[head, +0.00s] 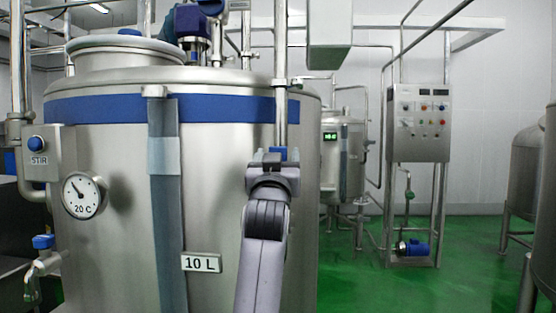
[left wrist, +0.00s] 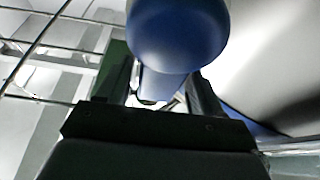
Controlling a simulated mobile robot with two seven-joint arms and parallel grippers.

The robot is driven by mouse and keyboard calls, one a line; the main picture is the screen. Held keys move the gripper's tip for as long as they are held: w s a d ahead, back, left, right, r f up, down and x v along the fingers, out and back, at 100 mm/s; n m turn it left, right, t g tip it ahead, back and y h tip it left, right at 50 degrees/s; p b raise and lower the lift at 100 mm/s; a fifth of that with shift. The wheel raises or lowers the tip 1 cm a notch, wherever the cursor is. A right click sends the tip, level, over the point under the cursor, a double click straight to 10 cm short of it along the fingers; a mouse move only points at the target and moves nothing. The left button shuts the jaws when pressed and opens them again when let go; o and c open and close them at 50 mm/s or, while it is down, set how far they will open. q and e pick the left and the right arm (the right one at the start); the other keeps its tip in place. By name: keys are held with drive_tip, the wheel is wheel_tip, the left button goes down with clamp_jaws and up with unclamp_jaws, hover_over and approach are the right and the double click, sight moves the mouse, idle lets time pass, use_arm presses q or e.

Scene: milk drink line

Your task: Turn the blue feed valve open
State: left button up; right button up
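The blue feed valve (head: 277,153) shows in the head view as a small blue piece at the lower end of a vertical pipe on the front of the large steel tank. My left gripper (head: 274,158) is right at it, its fingers on either side of the blue. In the left wrist view a large rounded blue part (left wrist: 178,35) fills the top centre and hides part of the fingers. The fingers of my left gripper (left wrist: 163,88) stand apart there, with a gap between them. Contact with the valve cannot be told. My right gripper is not in view.
The large tank (head: 225,150) carries a blue band, a "10 L" plate (head: 201,263), a dial gauge (head: 83,195) and a STIR button box (head: 40,152). A blue-handled tap (head: 43,242) is at lower left. Green floor (head: 480,260) lies open at right.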

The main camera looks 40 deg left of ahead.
use_arm(q)
drive_tip(key=shift+s+d+f, duration=0.2)
drive_tip(key=shift+s+d, duration=0.05)
drive_tip(key=shift+s, duration=0.05)
drive_tip(key=b+v, duration=0.1)
drive_tip(key=v, duration=0.5)
drive_tip(key=shift+s, duration=0.15)
drive_tip(key=shift+d, duration=0.1)
idle(0.3)
